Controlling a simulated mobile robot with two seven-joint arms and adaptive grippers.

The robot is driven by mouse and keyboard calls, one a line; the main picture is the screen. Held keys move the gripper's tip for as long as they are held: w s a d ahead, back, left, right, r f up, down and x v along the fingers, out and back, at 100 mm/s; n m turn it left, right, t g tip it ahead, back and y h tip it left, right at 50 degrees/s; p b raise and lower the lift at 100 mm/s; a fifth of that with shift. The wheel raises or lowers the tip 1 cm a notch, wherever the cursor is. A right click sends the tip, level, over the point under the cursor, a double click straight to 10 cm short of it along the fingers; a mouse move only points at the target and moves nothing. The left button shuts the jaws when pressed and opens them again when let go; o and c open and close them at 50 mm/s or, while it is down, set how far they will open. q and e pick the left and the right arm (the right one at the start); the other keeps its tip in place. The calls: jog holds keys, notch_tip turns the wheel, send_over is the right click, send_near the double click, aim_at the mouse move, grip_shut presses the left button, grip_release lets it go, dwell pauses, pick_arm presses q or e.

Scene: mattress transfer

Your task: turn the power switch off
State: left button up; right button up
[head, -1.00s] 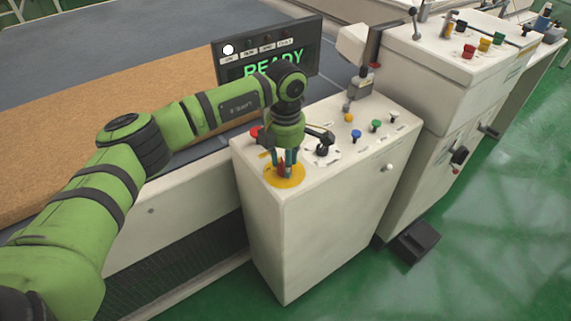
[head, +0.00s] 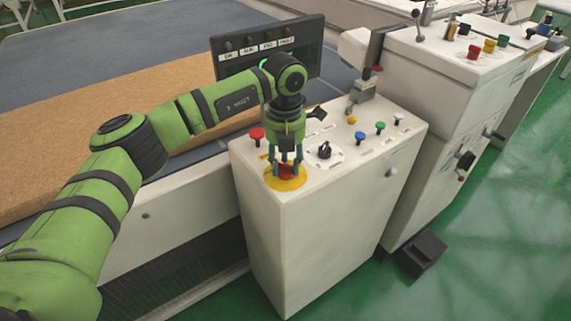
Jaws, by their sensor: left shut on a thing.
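The power switch appears to be the red knob (head: 287,172) on a round yellow plate (head: 285,186), at the near left corner of the white control box top. My left gripper (head: 286,168) points straight down over it, its fingers closed around the red knob. The fingers hide part of the knob, so its exact angle is hard to read. My right gripper is out of view.
The box top (head: 375,150) also carries a red button (head: 256,134), a black selector knob (head: 324,150) and blue, green, white and yellow controls. A taller white cabinet (head: 430,100) stands at right. A brown mattress (head: 60,165) lies on the grey conveyor at left.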

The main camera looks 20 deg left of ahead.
aim_at(284, 163)
pick_arm(q)
jog(key=shift+w+r+n+b, duration=0.1)
jog(key=shift+n+b, duration=0.25)
jog(key=shift+n, duration=1.15)
jog(key=shift+a, duration=0.1)
jog(key=o, duration=1.2)
notch_tip(284, 163, up, 12)
jog(key=shift+f, duration=0.1)
